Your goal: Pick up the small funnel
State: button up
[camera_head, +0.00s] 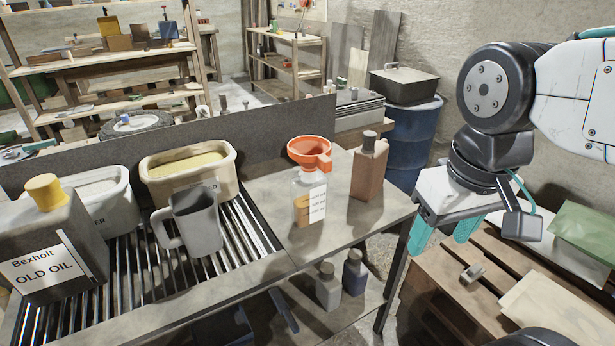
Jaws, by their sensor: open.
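The small funnel (310,152) is orange-red with a wide round rim and a tab on its right side. It sits on top of a clear bottle (311,197) that holds some amber liquid and bears a white label. The bottle stands upright on the grey bench at the right end. The funnel's spout is hidden. My gripper (441,237), with teal fingers, hangs to the right of the bench, pointing down. It is open, empty and well apart from the funnel.
A brown bottle (370,168) stands close right of the funnel. A grey jug (195,222), a tub of yellowish content (188,170) and a canister labelled OLD OIL (47,245) are on the slatted left part. A low back wall (262,130) edges the bench. Pallets (480,270) lie at right.

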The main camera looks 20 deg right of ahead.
aim_at(313, 152)
jog(key=z, duration=0.5)
jog(key=k, duration=1.05)
jog(key=u, duration=0.45)
jog(key=i, duration=1.35)
jog(key=z, duration=0.6)
